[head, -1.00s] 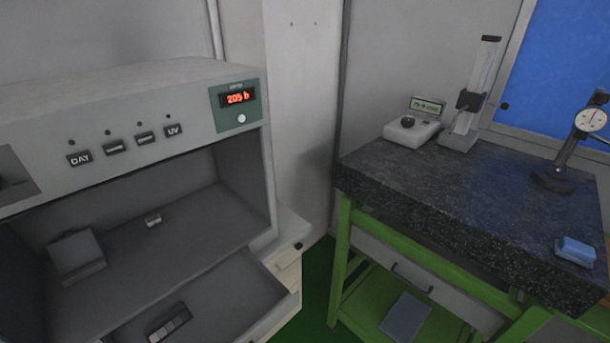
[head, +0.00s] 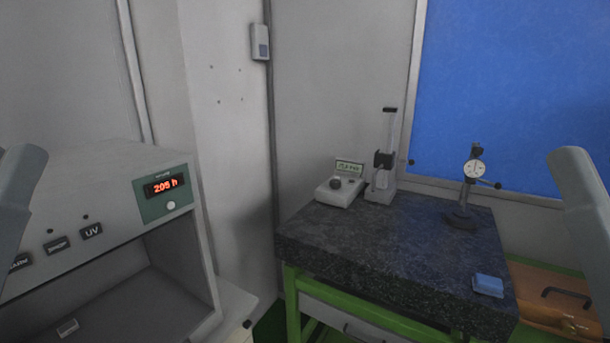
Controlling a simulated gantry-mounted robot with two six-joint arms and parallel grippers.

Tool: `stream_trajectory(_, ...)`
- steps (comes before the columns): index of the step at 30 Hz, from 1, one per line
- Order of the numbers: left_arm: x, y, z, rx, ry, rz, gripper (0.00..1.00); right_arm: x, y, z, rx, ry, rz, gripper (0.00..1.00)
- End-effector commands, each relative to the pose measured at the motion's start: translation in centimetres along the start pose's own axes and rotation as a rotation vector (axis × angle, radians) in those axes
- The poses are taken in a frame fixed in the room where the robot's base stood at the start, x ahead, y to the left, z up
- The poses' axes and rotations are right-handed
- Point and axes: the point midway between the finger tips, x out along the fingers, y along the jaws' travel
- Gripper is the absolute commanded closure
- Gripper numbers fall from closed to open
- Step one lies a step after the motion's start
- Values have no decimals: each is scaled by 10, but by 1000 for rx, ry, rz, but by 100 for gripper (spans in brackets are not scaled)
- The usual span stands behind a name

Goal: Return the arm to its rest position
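Parts of my own two arms show as grey links, one at the left edge and one at the right edge of the head view. Neither gripper is in view, so I cannot see their fingers or whether they hold anything. No arm link visibly touches anything in the room.
A grey light cabinet (head: 75,185) with a red display (head: 165,186) stands at left. A dark granite table (head: 370,250) on a green frame carries a small meter (head: 340,188), a height gauge (head: 385,165), a dial indicator (head: 474,170) and a blue block (head: 488,285). A brown case (head: 555,300) lies right.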

Motion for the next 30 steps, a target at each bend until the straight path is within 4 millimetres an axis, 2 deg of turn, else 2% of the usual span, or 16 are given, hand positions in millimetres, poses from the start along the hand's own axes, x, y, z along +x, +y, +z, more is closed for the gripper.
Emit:
stream_trajectory(1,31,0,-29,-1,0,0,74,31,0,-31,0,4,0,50)
stream_trajectory(5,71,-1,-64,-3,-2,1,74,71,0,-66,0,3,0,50)
stream_trajectory(15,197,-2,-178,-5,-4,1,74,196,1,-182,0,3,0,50)
stream_trajectory(18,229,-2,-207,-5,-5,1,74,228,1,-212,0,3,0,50)
stream_trajectory(21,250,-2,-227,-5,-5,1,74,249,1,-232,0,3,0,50)
stream_trajectory(24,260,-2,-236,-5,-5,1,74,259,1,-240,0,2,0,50)
stream_trajectory(30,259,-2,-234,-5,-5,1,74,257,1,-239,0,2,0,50)
